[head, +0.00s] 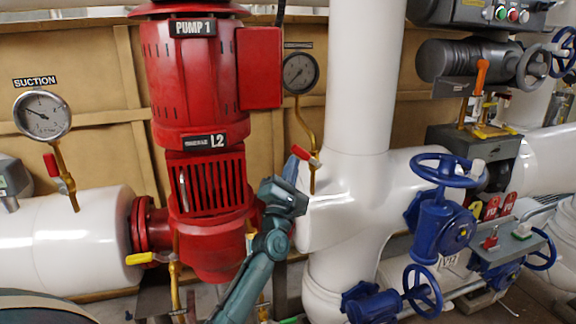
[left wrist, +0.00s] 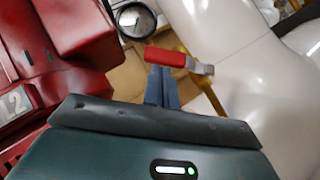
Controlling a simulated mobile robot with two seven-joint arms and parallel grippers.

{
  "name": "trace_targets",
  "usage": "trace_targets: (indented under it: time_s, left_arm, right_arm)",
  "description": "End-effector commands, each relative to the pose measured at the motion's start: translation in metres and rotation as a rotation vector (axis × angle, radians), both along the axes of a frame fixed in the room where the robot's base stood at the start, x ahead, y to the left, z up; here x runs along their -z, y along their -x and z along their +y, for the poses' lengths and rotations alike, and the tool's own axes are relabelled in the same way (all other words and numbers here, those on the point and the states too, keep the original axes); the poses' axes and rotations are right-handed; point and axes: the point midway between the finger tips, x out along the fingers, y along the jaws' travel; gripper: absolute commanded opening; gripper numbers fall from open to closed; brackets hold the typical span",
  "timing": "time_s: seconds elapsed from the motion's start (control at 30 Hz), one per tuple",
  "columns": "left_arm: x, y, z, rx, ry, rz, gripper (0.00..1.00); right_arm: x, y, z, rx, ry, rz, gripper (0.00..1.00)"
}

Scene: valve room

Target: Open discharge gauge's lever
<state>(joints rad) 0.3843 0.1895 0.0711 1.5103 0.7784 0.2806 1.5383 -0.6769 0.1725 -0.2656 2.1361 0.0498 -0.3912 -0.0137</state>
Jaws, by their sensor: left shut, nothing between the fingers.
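The discharge gauge (head: 299,72) is a round dial on a bent brass pipe, right of the red pump. Its lever (head: 305,156) has a red grip and sits low on that pipe. In the left wrist view the gauge (left wrist: 136,20) is at the top. The red lever (left wrist: 168,58) lies crosswise there, with its silver end to the right. My left gripper (head: 291,165) is shut and empty, with its fingertips right at the lever's red grip. In the left wrist view the blue-grey fingers (left wrist: 161,86) end just below the grip; I cannot tell if they touch. My right gripper is out of view.
The red pump (head: 197,80) stands close on the left and a thick white pipe (head: 365,80) close on the right. The suction gauge (head: 42,115) is at far left. Blue handwheel valves (head: 440,225) stand at right.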

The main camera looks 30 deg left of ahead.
Motion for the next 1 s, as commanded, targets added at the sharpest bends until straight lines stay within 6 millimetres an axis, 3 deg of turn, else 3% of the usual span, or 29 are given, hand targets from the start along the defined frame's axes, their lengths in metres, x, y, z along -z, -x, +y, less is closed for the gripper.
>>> trace_targets:
  time_s: [0.03,0.13,0.43,1.0]
  left_arm:
    - [-0.011,0.0,0.0,0.0,-0.03,0.035,0.0]
    - [-0.016,-0.003,-0.002,0.0,-0.06,0.071,0.0]
    - [-0.032,-0.011,-0.009,0.0,-0.054,0.066,0.0]
    - [-0.053,-0.028,-0.024,0.0,-0.053,0.065,0.0]
  right_arm:
    - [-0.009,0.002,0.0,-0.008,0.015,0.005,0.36]
    - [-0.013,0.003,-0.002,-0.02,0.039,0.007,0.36]
    - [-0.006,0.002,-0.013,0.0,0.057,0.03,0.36]
    - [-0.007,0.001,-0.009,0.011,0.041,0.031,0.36]
